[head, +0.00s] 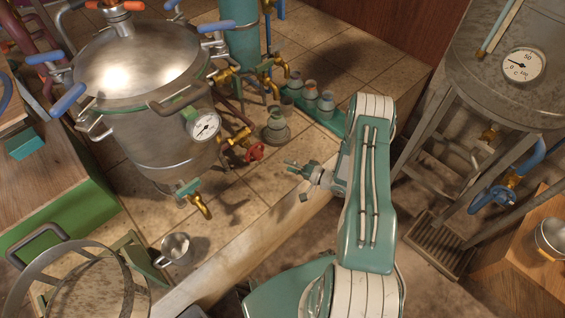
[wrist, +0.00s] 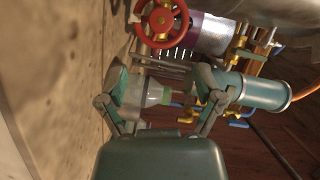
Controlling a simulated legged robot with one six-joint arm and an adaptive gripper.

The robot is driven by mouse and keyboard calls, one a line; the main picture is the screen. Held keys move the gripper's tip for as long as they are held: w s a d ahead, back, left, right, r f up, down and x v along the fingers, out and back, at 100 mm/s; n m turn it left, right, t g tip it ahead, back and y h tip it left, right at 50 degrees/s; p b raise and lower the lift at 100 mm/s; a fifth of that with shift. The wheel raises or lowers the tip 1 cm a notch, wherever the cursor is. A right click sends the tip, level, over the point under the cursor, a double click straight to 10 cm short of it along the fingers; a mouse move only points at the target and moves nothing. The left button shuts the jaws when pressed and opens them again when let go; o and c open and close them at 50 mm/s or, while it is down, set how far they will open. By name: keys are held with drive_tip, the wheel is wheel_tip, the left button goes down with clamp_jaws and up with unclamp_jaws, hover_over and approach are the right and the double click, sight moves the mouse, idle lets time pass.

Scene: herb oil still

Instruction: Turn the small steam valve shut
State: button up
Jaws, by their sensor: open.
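The small steam valve has a red handwheel (head: 255,152) on brass pipework beside the metal still (head: 150,85). In the wrist view the red handwheel (wrist: 161,22) shows at the top, with its spokes visible. My gripper (head: 294,180) is to the right of and a little below the wheel in the head view, apart from it. In the wrist view my gripper (wrist: 158,78) has its two fingers spread wide with nothing held. The wheel lies beyond the fingertips toward the top of that view, not between them. The valve's stem is mostly hidden.
A pressure gauge (head: 205,126) and brass taps (head: 232,78) crowd the still's right side. Small bottles stand on a green tray (head: 331,124) behind my gripper. A metal cup (head: 175,248) stands lower left. A second tank (head: 500,90) is at right. Tiled floor below the wheel is clear.

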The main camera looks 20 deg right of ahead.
sight(261, 157)
drive_tip(key=a+t+h, duration=0.1)
drive_tip(key=s+a+n+t+h, duration=0.1)
drive_tip(key=a, duration=0.1)
drive_tip(key=shift+a+f+t, duration=0.1)
drive_tip(key=shift+f+t, duration=0.1)
drive_tip(key=shift+t, duration=0.1)
drive_tip(key=shift+s+a+n+t+h, duration=0.25)
drive_tip(key=shift+n+t+h, duration=0.15)
drive_tip(key=shift+n+h, duration=0.15)
drive_tip(key=shift+s+a+f+n+t+h, duration=0.2)
drive_tip(key=shift+s+n+t+h, duration=0.25)
drive_tip(key=shift+h, duration=0.5)
drive_tip(key=x, duration=1.1)
drive_tip(key=shift+d, duration=0.15)
drive_tip(key=c, duration=1.2)
